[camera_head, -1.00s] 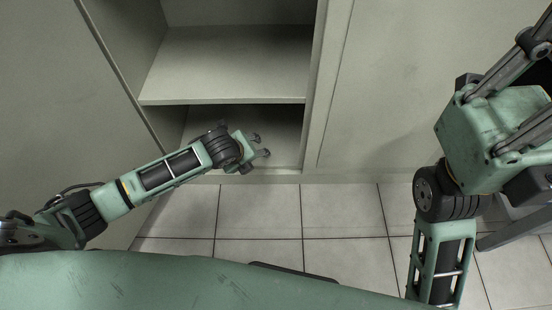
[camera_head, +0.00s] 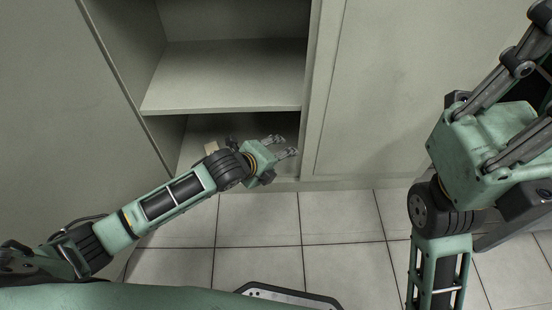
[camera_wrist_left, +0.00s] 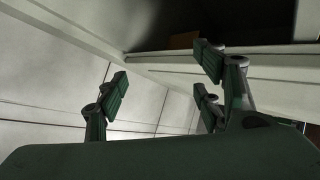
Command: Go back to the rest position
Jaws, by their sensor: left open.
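My left gripper (camera_head: 283,146) is open and empty in the head view, in front of the lower compartment of an open cabinet (camera_head: 312,80). In the left wrist view its fingers (camera_wrist_left: 162,85) stand wide apart with nothing between them. My right gripper (camera_head: 490,150) is large and close at the right of the head view. Its finger links run up past the picture's edge, so its tips are hidden.
A small tan object (camera_head: 211,147) lies in the lower compartment, partly hidden behind my left wrist. The shelf (camera_head: 225,85) above is bare. A closed cabinet door (camera_head: 400,90) is to the right. The tiled floor (camera_head: 330,220) in front is clear.

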